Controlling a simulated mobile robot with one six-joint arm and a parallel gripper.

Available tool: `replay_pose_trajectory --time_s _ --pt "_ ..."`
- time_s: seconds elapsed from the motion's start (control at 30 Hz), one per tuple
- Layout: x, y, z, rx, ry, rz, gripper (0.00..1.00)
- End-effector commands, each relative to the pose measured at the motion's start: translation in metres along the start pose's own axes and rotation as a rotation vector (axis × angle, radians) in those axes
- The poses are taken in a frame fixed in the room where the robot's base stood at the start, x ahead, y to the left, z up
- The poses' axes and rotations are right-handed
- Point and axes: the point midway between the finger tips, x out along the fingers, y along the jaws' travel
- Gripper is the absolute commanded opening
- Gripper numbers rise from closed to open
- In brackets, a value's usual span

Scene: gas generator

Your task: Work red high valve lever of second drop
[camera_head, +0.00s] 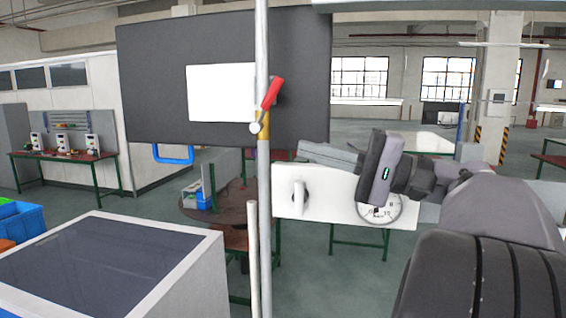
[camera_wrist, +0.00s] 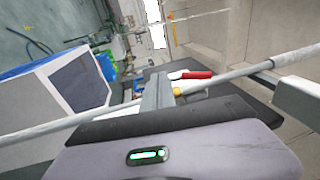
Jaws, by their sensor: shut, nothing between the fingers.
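The red lever (camera_head: 271,93) tilts up and to the right from a brass valve (camera_head: 263,127) on a grey vertical pipe (camera_head: 264,200). In the wrist view the red lever (camera_wrist: 197,75) and the brass valve (camera_wrist: 177,91) show just right of my finger tips. My gripper (camera_head: 303,149) is shut and empty. In the head view its fingers point left, to the right of the pipe and a little lower than the valve. In the wrist view my gripper (camera_wrist: 157,88) overlaps the pipe (camera_wrist: 95,118); I cannot tell whether they touch.
A large dark panel with a white sheet (camera_head: 220,92) stands behind the pipe. A white board with a gauge (camera_head: 380,208) is below my gripper. A grey-topped cabinet (camera_head: 95,265) fills the lower left. A thinner, shorter pipe (camera_head: 253,260) stands beside the main pipe.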

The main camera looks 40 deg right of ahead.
Motion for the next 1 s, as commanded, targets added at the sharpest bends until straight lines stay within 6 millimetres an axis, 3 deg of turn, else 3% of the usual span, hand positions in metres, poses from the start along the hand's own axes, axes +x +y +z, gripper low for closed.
replay_pose_trajectory --time_s 0.03,0.1,0.2,0.7,1.0 --pt "-0.025 0.009 -0.010 0.040 0.052 -0.125 0.00" --pt "-0.053 -0.004 -0.021 0.062 0.106 -0.266 0.00" --pt "-0.060 -0.016 -0.025 0.066 0.129 -0.330 0.00" --pt "0.037 -0.054 -0.038 0.065 0.125 -0.326 0.00" --pt "0.067 -0.060 -0.043 0.065 0.127 -0.326 0.00"
